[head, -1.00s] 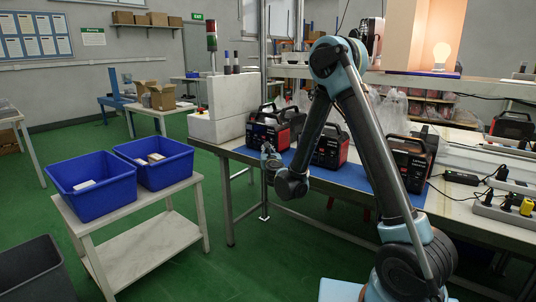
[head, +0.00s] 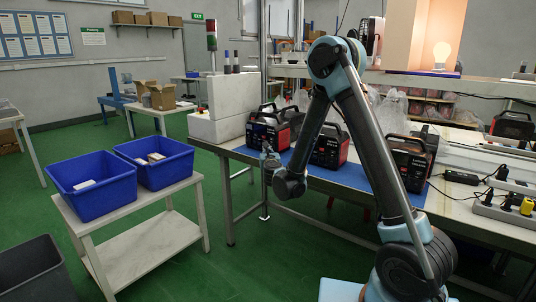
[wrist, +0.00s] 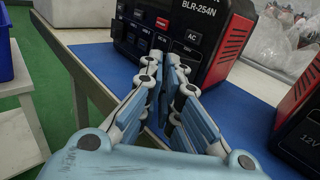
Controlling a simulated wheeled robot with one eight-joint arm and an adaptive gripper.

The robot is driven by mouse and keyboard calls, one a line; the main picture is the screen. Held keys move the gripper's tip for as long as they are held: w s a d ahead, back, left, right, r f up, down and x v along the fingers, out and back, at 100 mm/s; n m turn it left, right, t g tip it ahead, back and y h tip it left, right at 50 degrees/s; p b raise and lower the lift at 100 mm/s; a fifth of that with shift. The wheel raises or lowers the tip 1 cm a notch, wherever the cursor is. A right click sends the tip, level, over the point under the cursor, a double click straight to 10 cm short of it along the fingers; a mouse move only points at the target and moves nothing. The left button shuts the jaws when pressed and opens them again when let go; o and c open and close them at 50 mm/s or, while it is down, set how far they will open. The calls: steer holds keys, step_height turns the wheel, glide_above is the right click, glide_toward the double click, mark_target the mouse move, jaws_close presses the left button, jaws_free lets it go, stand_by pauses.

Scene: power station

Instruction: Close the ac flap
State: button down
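The black and red power station (wrist: 215,18), marked BLR-254N, stands upright on the blue mat (wrist: 240,95). It is the leftmost unit (head: 268,128) in the head view. Its AC label (wrist: 192,37) shows on the front panel at the right, with a dark AC area (wrist: 185,48) just below. Whether the flap there is open or shut is too unclear to tell. My gripper (wrist: 169,68) is in front of the panel, below and left of the AC label, its fingers brought together with nothing visible between them. The fingertips cover part of the lower panel; contact is unclear. The gripper is small in the head view (head: 269,160).
Another power station (wrist: 304,125) stands close on the right in the wrist view, and more units (head: 410,165) stand along the workbench. A white block (head: 218,128) is left of the first unit. Two blue bins (head: 92,205) sit on a side table (head: 190,192).

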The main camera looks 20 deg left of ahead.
steer(key=shift+a, duration=0.15)
steer(key=m+h, duration=0.1)
steer(key=a+m+h, duration=0.1)
steer(key=h, duration=0.1)
steer(key=w+m+t+h, duration=0.1)
steer(key=h, duration=0.1)
steer(key=shift+a, duration=0.2)
steer(key=shift+w+a+m+g+h, duration=0.15)
steer(key=shift+w+m+g+h, duration=0.2)
steer(key=shift+m+h, duration=0.9)
steer(key=shift+w+a+m+g+h, duration=0.15)
steer(key=shift+w+m+h, duration=0.5)
steer(key=shift+h, duration=1.05)
steer(key=shift+w+a+m+g+h, duration=0.25)
steer(key=shift+m+h, duration=0.85)
steer(key=shift+h, duration=0.35)
steer(key=c, duration=1.8)
jaws_free()
steer(key=v, duration=1.2)
steer(key=shift+f, duration=0.1)
steer(key=shift+w, duration=0.1)
